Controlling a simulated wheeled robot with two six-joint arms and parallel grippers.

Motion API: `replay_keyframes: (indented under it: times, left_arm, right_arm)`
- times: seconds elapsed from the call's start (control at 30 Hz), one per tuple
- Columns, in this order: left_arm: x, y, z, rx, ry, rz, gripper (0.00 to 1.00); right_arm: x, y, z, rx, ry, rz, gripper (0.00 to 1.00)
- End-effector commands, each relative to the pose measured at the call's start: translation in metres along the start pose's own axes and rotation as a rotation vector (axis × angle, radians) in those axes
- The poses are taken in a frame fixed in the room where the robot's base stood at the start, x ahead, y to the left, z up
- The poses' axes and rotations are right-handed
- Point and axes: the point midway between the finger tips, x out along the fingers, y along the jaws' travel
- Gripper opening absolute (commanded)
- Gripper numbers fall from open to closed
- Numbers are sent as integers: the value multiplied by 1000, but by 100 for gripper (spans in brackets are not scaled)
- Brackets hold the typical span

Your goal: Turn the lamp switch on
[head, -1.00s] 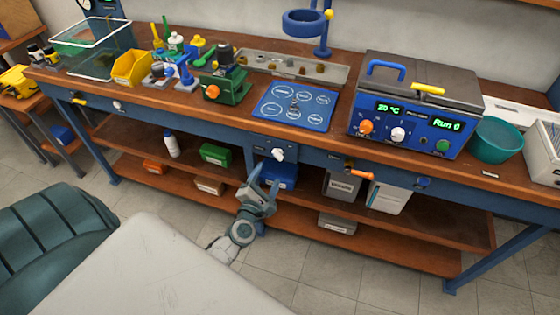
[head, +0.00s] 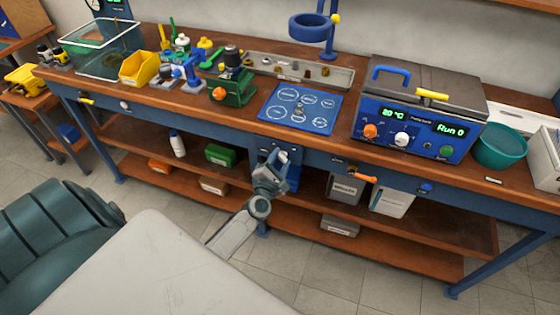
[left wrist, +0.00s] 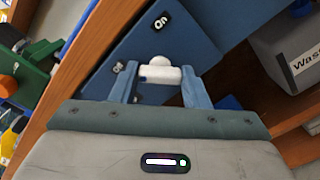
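The lamp switch is a white knob (left wrist: 160,73) on a blue panel (left wrist: 205,40) at the bench front. In the left wrist view the panel carries an "On" label above the knob and another small label to its left. My left gripper (head: 272,158) is at this panel. In the left wrist view its two blue fingers (left wrist: 160,80) stand apart, one on each side of the knob. I cannot tell whether they touch it. In the head view the gripper mostly hides the knob. My right gripper is not in view.
Along the bench front to the right are an orange handle (head: 362,176) and a blue knob (head: 425,188). A control box (head: 420,110) and a teal bowl (head: 499,148) stand on top.

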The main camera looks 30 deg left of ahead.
Motion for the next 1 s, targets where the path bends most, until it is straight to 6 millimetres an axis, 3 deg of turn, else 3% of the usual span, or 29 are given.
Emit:
replay_keyframes:
  times: [0.03,0.1,0.57,1.0]
  left_arm:
    - [0,0,0,0,0,0,30]
    - [0,0,0,0,0,0,19]
    - [0,1,1,106,1,-1,19]
    - [0,1,1,490,1,-3,19]
  right_arm:
    - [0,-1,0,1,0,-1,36]
    - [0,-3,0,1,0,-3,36]
    - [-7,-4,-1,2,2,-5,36]
    - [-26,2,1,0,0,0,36]
